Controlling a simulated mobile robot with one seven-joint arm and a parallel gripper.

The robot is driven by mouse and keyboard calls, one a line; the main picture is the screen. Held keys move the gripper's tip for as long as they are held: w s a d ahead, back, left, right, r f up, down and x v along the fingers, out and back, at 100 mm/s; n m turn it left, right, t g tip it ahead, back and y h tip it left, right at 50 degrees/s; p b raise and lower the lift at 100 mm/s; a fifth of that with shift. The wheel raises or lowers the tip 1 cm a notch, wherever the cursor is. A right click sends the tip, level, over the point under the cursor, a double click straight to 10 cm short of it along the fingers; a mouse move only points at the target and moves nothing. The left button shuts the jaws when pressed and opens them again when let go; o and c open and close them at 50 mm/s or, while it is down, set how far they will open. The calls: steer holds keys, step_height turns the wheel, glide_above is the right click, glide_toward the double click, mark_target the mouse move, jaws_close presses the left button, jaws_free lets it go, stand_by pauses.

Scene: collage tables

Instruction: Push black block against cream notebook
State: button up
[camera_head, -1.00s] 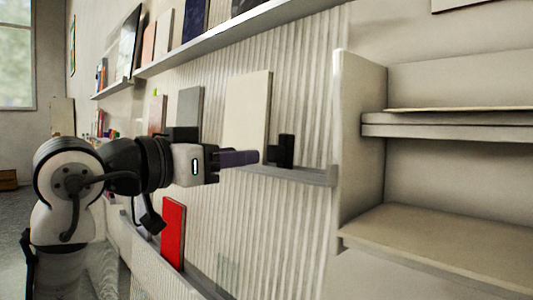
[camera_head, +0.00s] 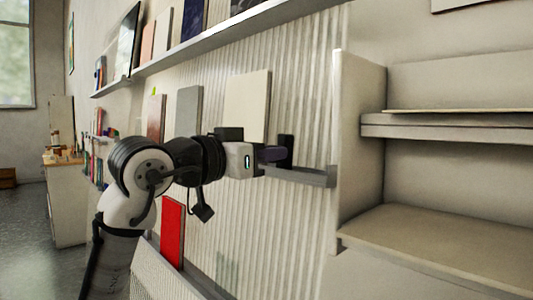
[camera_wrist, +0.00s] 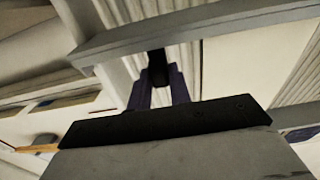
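The black block (camera_head: 287,146) stands upright on the grey ledge (camera_head: 312,177), to the right of the cream notebook (camera_head: 248,100). The notebook leans against the ribbed wall. My gripper (camera_head: 273,154) is at the block from the left, in front of the notebook's lower right corner. The cream notebook (camera_wrist: 250,72) fills the right part there. Part of the block is hidden by the fingers.
A white shelf unit (camera_head: 358,150) stands right of the ledge's end. A grey notebook (camera_head: 188,110) and a brown one (camera_head: 155,117) stand farther left. A red book (camera_head: 172,233) stands below, near my arm. An upper shelf (camera_head: 237,38) runs above.

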jaws_close()
steer(key=w+a+p, duration=0.2)
steer(key=a, duration=0.1)
steer(key=shift+w, duration=0.4)
steer(key=o, duration=0.6)
jaws_free()
steer(key=shift+w, duration=0.1)
steer(key=shift+c, duration=0.2)
steer(key=b+v, duration=0.1)
steer(key=v, duration=1.3)
